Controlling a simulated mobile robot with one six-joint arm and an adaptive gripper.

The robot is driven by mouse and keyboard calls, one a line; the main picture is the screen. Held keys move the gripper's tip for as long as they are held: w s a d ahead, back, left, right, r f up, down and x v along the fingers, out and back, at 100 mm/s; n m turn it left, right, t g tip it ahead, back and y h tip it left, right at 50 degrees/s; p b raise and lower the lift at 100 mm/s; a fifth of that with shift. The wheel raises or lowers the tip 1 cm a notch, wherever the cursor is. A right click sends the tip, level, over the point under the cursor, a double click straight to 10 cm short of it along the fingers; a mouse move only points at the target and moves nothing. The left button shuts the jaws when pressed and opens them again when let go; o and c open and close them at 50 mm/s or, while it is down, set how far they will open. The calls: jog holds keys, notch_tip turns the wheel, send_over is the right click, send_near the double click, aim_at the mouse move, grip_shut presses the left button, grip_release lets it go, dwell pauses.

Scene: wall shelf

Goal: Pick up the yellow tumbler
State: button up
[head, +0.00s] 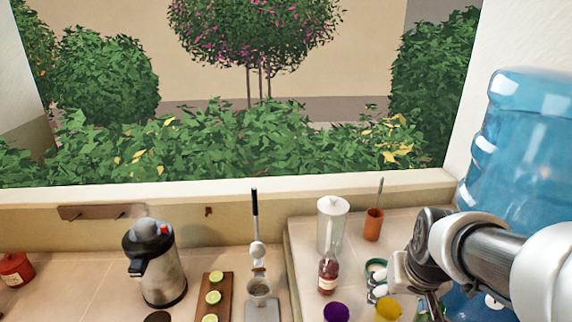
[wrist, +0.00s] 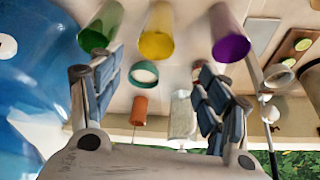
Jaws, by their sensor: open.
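The yellow tumbler (head: 389,309) shows at the bottom edge of the head view, on the raised counter, partly cut off. In the wrist view the yellow tumbler (wrist: 157,33) is at the top, between a green tumbler (wrist: 101,27) on its left and a purple tumbler (wrist: 229,36) on its right. My gripper (wrist: 155,66) is open and empty, its fingers spread wide. The yellow tumbler lies beyond the fingertips, roughly in line with the gap between them.
A large blue water bottle (head: 520,130) is at the right. A steel flask (head: 157,262) stands on the left.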

jog(key=b, duration=0.2)
send_near(384, 314)
notch_tip(384, 314, down, 3)
jog(key=shift+w+b+x, duration=0.2)
jog(key=shift+b+x, duration=0.3)
jog(key=shift+x, duration=1)
jog(key=shift+w+b+x, duration=0.2)
jog(key=shift+b+x, duration=0.3)
jog(key=shift+x, duration=0.95)
jog(key=shift+r, duration=0.15)
jog(key=c, duration=1.3)
